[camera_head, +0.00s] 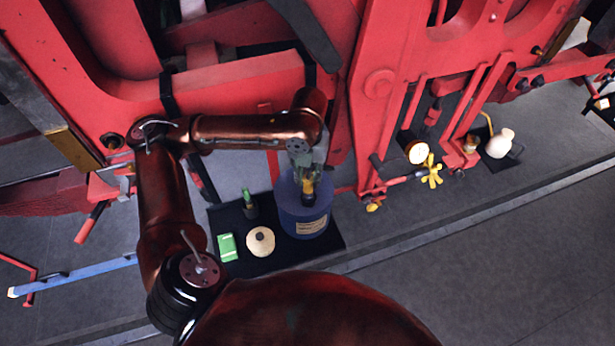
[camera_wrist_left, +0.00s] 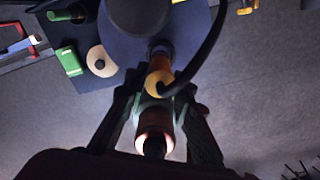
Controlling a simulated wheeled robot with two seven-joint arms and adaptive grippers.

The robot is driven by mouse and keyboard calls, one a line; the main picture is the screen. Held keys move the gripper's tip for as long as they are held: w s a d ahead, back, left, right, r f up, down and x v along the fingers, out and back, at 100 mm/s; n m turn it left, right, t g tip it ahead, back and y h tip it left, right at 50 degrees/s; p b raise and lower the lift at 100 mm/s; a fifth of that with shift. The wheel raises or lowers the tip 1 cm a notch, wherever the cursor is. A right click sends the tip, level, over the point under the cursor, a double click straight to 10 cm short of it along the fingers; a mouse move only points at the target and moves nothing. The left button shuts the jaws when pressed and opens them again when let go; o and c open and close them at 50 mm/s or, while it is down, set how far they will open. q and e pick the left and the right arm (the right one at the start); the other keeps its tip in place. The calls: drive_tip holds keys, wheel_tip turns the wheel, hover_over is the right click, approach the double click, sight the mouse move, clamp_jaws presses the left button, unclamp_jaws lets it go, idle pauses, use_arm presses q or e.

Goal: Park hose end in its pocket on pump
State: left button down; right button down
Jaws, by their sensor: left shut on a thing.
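The pump is a blue drum-like body with a pale label (camera_head: 300,222), standing on a dark mat below my left gripper. My left gripper (camera_head: 306,182) points down at the pump's top and is shut on the hose end (camera_head: 309,187), a yellow and dark fitting. In the left wrist view, the hose end (camera_wrist_left: 158,82) shows yellow and orange between the fingers, with a black hose (camera_wrist_left: 205,45) curving away from it. The pump's dark round top (camera_wrist_left: 135,18) is just beyond. The pocket is hidden or cannot be made out. My right gripper is out of view.
On the dark mat (camera_head: 275,262) are a green box (camera_head: 227,247), a cream round item (camera_head: 260,241) and a green-topped bottle (camera_head: 249,205). Red machine frame (camera_head: 375,120) stands close behind. A yellow handwheel (camera_head: 432,171) is at right. Grey floor in front is clear.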

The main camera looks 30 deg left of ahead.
use_arm(q)
drive_tip(key=shift+f, duration=0.25)
drive_tip(key=shift+f, duration=0.35)
drive_tip(key=shift+f, duration=0.35)
drive_tip(key=shift+f, duration=0.4)
drive_tip(key=shift+f, duration=0.35)
drive_tip(key=c, duration=1.6)
unclamp_jaws()
wheel_tip(320, 180, up, 12)
